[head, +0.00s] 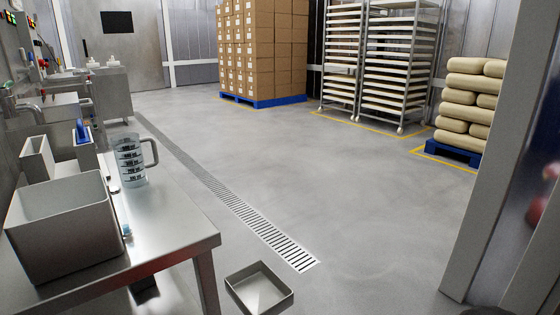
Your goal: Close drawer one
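A grey open-topped box (242,290), shaped like a drawer, shows low at the bottom edge, just right of the steel table's leg. Its inside looks empty, and its near part is cut off by the frame. I cannot tell whether it is drawer one or what it is attached to; no number or handle on it is visible. My gripper is not in view.
A steel table (182,232) at left carries a large grey bin (65,235) and a clear measuring jug (131,165). A floor drain (232,203) crosses open floor. Boxes (262,50), racks (398,65) and sacks (468,110) stand behind; a metal column (500,150) is at right.

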